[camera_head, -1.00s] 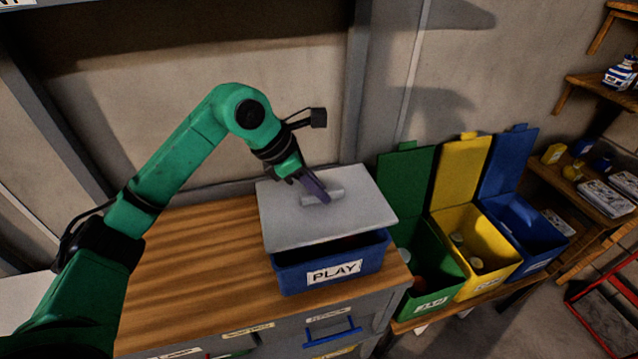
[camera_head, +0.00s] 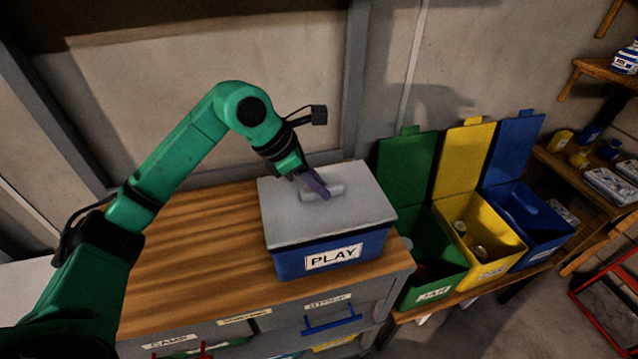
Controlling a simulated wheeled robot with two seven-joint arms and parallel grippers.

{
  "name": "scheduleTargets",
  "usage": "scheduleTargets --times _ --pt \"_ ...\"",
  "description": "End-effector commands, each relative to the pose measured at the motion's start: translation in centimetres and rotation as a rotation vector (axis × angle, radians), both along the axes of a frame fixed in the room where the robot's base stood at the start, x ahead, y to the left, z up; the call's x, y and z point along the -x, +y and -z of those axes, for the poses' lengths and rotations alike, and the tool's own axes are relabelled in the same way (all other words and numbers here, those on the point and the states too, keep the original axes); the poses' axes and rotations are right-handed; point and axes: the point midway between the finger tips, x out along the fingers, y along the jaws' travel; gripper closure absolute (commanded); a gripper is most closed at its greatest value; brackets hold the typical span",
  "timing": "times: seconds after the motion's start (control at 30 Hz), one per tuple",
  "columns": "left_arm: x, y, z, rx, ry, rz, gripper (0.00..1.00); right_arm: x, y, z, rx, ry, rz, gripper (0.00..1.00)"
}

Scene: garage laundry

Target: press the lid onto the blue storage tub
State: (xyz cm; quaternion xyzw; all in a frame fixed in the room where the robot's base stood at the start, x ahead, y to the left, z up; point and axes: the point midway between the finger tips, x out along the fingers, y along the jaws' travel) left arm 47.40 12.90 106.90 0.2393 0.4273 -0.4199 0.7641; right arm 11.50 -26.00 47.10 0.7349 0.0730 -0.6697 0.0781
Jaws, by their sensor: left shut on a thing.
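The blue storage tub (camera_head: 290,264), labelled PLAY, stands on the right part of the wooden cabinet top. The light grey lid (camera_head: 285,219) lies over the tub's opening and covers it, with its front edge down close to the rim. I cannot tell whether the lid is fully seated all round. My left gripper (camera_head: 322,192) is shut on the raised handle (camera_head: 338,189) in the middle of the lid, coming down from the upper left. The inside of the tub is hidden. My right gripper is not in view.
The wooden top (camera_head: 180,262) left of the tub is clear. Open-lidded green (camera_head: 428,272), yellow (camera_head: 488,247) and blue (camera_head: 540,225) bins stand close on the right. A wall is behind. Shelves with jars and a red frame (camera_head: 600,310) are at far right.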

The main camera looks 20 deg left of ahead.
Motion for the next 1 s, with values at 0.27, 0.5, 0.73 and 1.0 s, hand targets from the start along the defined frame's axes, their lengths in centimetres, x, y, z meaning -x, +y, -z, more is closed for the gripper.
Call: scheduleTargets --times 0.27,0.5,0.73,1.0 --pt "0.02 0.04 0.12 0.001 -0.001 0.0 1.0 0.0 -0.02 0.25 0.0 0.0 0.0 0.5" --pt "0.02 0.04 0.2 0.001 -0.001 0.0 1.0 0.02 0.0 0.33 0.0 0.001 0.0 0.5" --pt "0.03 0.0 0.75 0.001 -0.001 0.0 1.0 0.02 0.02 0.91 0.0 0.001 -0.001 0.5" --pt "0.03 -0.01 0.7 0.001 -0.001 0.0 1.0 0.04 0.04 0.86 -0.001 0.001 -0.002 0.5"
